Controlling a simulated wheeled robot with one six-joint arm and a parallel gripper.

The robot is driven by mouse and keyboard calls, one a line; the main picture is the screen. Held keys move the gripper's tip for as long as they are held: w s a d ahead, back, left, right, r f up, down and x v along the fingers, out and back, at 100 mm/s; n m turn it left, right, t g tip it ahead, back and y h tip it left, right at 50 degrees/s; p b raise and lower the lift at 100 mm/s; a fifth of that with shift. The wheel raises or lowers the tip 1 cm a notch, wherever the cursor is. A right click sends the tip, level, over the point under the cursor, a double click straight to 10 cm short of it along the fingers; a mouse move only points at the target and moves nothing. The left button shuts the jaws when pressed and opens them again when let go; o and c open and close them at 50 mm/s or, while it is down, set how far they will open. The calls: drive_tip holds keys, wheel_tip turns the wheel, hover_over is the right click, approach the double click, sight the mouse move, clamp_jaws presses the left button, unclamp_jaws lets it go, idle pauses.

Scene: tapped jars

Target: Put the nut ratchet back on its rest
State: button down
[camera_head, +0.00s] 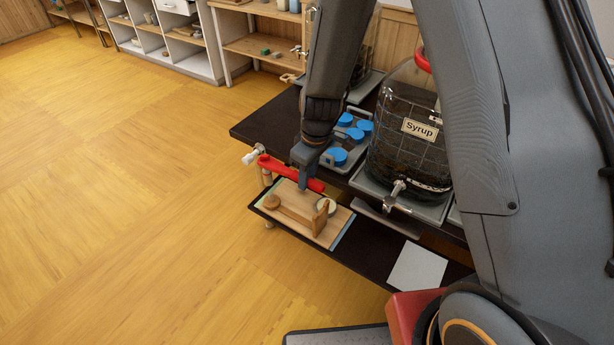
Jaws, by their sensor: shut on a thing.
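The nut ratchet (280,170) shows as a long red bar, lying slantwise from upper left to lower right. My gripper (303,182) points down and is shut on it near its right part. The jaws hide a piece of the bar. The wooden rest (297,208) is a pale board with a low bar, a small upright piece and round parts, lying on the lower shelf. The ratchet shows just behind the rest, seemingly above the shelf; the exact gap cannot be told.
A dark table (262,128) stands behind, with a blue-cupped grey tray (352,140) and a tapped jar labelled Syrup (420,130). A white sheet (417,267) lies on the lower shelf (372,240). Open floor (120,210) is left.

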drive_tip(key=shift+f+b, duration=1.35)
drive_tip(key=shift+f, duration=0.65)
drive_tip(key=shift+d+f+b, duration=0.15)
drive_tip(key=shift+f+b, duration=0.2)
drive_tip(key=shift+b, duration=1.2)
idle(0.6)
drive_tip(key=shift+f+b, duration=2)
drive_tip(key=shift+b, duration=0.1)
drive_tip(key=c, duration=1.5)
unclamp_jaws()
drive_tip(key=shift+s, duration=0.1)
drive_tip(key=shift+r, duration=0.2)
